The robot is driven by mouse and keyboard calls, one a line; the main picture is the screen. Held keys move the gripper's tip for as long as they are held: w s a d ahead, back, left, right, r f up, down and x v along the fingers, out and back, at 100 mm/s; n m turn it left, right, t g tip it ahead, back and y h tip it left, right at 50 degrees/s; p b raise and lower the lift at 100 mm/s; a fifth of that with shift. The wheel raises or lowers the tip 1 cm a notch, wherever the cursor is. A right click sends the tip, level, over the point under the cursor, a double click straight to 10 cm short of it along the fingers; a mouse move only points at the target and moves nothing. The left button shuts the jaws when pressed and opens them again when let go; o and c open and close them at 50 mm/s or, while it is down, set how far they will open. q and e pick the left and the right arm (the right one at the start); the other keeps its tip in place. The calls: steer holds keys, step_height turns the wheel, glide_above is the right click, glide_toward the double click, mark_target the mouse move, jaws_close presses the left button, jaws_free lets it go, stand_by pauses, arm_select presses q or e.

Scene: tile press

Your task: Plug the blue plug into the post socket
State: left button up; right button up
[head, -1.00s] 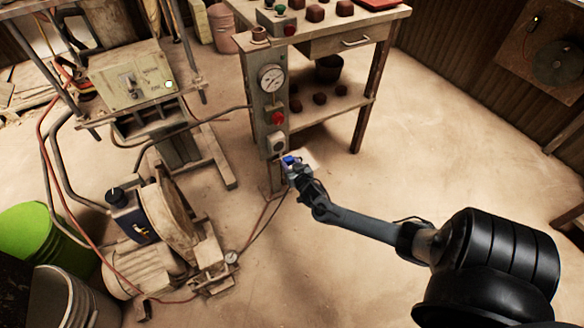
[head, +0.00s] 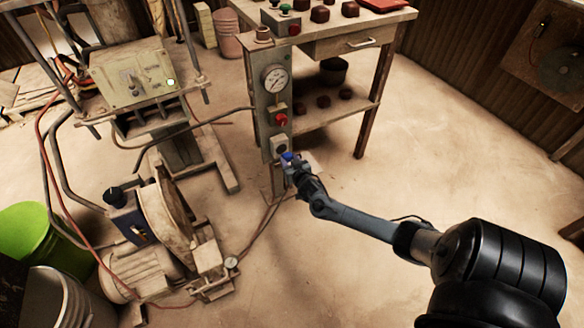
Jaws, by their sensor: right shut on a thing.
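The blue plug (head: 287,157) is in my right gripper (head: 291,163), which is shut on it. The plug is at the front of the grey post (head: 269,110), at the lower part of its panel. The post socket (head: 279,145) shows as a pale square plate with a dark centre, just above and left of the plug in the picture. I cannot tell whether the plug touches the socket or is apart from it. My right arm comes in from the lower right. My left gripper is not in view.
The post carries a round gauge (head: 275,78) and a red button (head: 281,120) above the socket. A wooden table (head: 357,62) stands behind it on the right. A pump machine (head: 165,230) stands at the lower left. The floor on the right is clear.

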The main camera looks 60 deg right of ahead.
mark_target(289, 158)
steer(key=shift+w+d+b, duration=0.3)
steer(key=shift+w+b, duration=0.1)
steer(key=shift+w, duration=0.1)
steer(key=shift+w+d+b, duration=0.25)
steer(key=shift+w+b, duration=0.15)
steer(key=shift+w, duration=0.1)
steer(key=shift+n+y+p, duration=0.3)
stand_by(0.4)
steer(key=shift+r, duration=0.1)
stand_by(0.5)
steer(key=shift+d+p, duration=0.1)
steer(key=shift+p, duration=0.2)
stand_by(0.6)
steer(key=shift+t, duration=0.3)
steer(key=shift+w+d, duration=0.3)
steer(key=shift+w, duration=0.15)
stand_by(0.6)
